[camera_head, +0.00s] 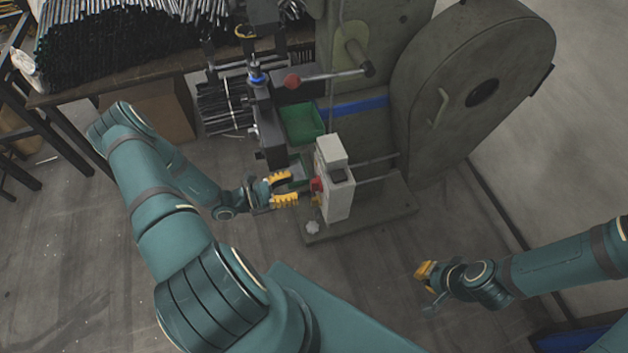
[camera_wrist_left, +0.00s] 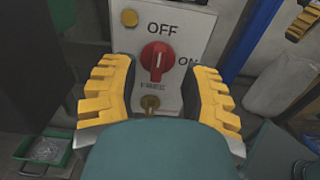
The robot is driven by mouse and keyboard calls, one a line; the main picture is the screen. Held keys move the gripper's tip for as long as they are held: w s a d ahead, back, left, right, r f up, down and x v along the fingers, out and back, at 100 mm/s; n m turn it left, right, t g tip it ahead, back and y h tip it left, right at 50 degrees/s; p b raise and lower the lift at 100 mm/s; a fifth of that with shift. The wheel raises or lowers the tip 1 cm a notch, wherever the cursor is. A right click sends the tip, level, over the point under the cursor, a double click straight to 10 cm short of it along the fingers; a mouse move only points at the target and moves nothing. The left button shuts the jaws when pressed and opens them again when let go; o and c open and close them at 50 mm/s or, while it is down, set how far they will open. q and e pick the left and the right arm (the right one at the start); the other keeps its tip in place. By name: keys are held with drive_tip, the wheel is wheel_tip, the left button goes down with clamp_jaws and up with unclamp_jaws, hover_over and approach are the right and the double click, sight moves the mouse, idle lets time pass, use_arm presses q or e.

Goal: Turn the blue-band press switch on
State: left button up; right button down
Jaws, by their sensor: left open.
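The press (camera_head: 362,55) is a grey machine with a blue band (camera_head: 357,106) across its body. Its light grey switch box (camera_head: 338,190) stands at the front, with a red rotary knob (camera_head: 316,185) on its left face. In the left wrist view the red knob (camera_wrist_left: 157,56) sits between OFF above, ON at right and FREE below. Its pale mark is roughly upright. My left gripper (camera_head: 287,188) is open just in front of the knob, yellow fingers (camera_wrist_left: 160,95) spread either side and apart from it. My right gripper (camera_head: 430,273) hangs empty at lower right; its opening is unclear.
A yellow button (camera_wrist_left: 130,18) and a brass key-like part (camera_wrist_left: 150,104) are on the switch panel. A green tray (camera_head: 302,123) and a red-ball lever (camera_head: 292,81) are near the press. A rack of dark rods (camera_head: 130,40) stands behind. Floor at lower left is clear.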

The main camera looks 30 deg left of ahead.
sight(311, 182)
use_arm(q)
drive_tip(key=x, duration=0.6)
drive_tip(key=shift+w+d, duration=0.2)
drive_tip(key=shift+d, duration=0.05)
clamp_jaws()
